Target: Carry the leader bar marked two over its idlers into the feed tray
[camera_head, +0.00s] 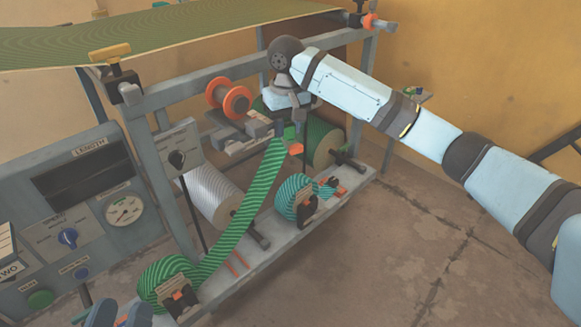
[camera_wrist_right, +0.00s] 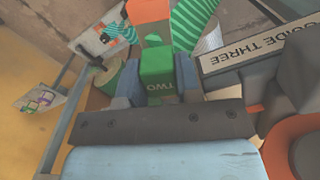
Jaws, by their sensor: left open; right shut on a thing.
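The leader bar (camera_wrist_right: 158,68) is a green block marked TWO with an orange part beyond it. It sits between the fingers of my right gripper (camera_wrist_right: 158,88), which is shut on it. In the head view the right gripper (camera_head: 294,122) holds the bar (camera_head: 291,133) inside the press frame. A green striped web (camera_head: 243,215) slopes from the bar down to a striped roll (camera_head: 165,272) at lower left. My left gripper (camera_head: 120,315) is open at the bottom edge, partly cut off, beside this roll. I cannot clearly identify the feed tray or the idlers.
A GUIDE THREE plate (camera_wrist_right: 258,48) is close right of the bar in the wrist view. A teal striped roll (camera_head: 293,194), a pale roll (camera_head: 208,195) and an orange spool (camera_head: 229,97) sit in the frame. The control panel (camera_head: 75,200) stands left. Floor at right is clear.

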